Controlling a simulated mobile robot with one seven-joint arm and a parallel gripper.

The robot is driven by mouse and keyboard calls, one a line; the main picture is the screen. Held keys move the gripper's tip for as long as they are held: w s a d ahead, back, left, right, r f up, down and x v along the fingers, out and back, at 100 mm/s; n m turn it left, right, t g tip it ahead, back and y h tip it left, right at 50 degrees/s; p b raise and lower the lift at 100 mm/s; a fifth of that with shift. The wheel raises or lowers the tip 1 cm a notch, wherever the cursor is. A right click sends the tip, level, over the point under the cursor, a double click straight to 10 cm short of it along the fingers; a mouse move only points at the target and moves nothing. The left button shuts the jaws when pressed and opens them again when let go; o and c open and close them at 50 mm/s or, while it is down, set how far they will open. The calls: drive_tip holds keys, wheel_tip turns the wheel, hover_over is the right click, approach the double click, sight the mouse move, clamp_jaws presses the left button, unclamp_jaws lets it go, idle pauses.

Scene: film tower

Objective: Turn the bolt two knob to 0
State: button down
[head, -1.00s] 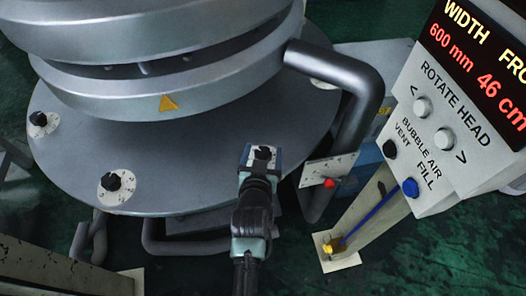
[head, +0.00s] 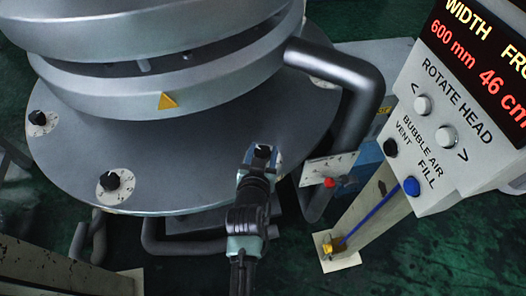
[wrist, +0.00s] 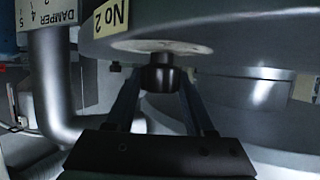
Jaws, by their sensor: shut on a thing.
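The bolt two knob is a small black knob on a pale round dial plate, at the front right of the grey round base. In the head view the knob (head: 263,150) shows between the fingertips of my gripper (head: 262,158). In the wrist view the knob (wrist: 159,76) sits between the two fingers of my gripper (wrist: 158,88), beside a "No 2" label (wrist: 110,15). My gripper is shut on the knob. The dial plate (wrist: 155,46) is seen edge-on there, and its marks and the knob's pointer cannot be read.
Two more black knobs with dials, one at the front (head: 111,181) and one at the left (head: 37,118), are on the base (head: 190,170). A thick bent pipe (head: 365,95) and a red-knobbed plate (head: 328,172) stand close right of my gripper. A control box (head: 440,170) is farther right.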

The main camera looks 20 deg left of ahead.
drive_tip(key=shift+a+f+m+h+b, duration=0.15)
drive_tip(key=shift+f+m+h+b, duration=0.25)
drive_tip(key=shift+m+h+b, duration=1)
drive_tip(key=shift+r+b, duration=0.3)
drive_tip(key=shift+b, duration=0.95)
drive_tip(key=shift+c, duration=1.3)
unclamp_jaws()
drive_tip(key=shift+r+t, duration=0.1)
drive_tip(key=shift+t, duration=0.2)
drive_tip(key=shift+s, duration=0.1)
drive_tip(key=v, duration=1.3)
drive_tip(key=shift+b, duration=0.4)
drive_tip(key=shift+r, duration=0.1)
